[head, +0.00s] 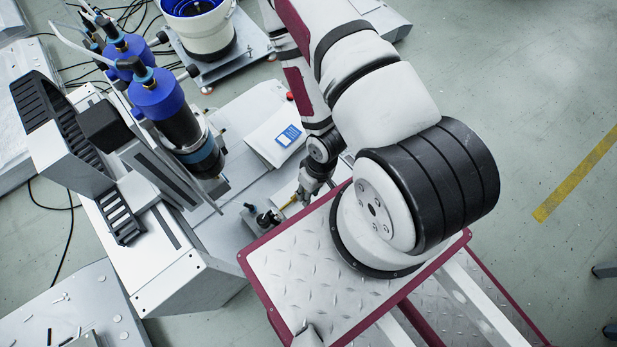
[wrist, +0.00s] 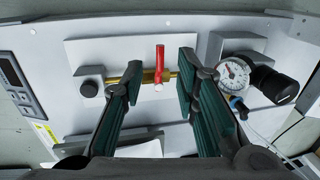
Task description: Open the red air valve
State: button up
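The air valve's red handle (wrist: 160,62) shows in the wrist view, on a horizontal brass pipe (wrist: 149,77) in front of a white plate. The handle lies across the pipe, upright in the picture, with a pale end at its bottom. My gripper (wrist: 161,66) is open, one finger on each side of the handle, with gaps to both. I cannot tell how far in depth the fingertips are from it. In the head view my gripper (head: 306,190) is beside a bit of the brass pipe (head: 290,202); the red handle cannot be made out there.
A pressure gauge (wrist: 235,74) with a black knob (wrist: 274,86) sits close right of my right finger. Blue-topped screwdriver feeders (head: 157,93) stand left in the head view.

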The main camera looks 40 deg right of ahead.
jog(key=shift+a+f+b, duration=0.15)
jog(key=shift+f+b, duration=0.15)
jog(key=shift+f, duration=0.5)
jog(key=shift+a+f+b, duration=0.15)
jog(key=shift+f+b, duration=0.1)
jog(key=shift+f, duration=0.5)
grip_shut()
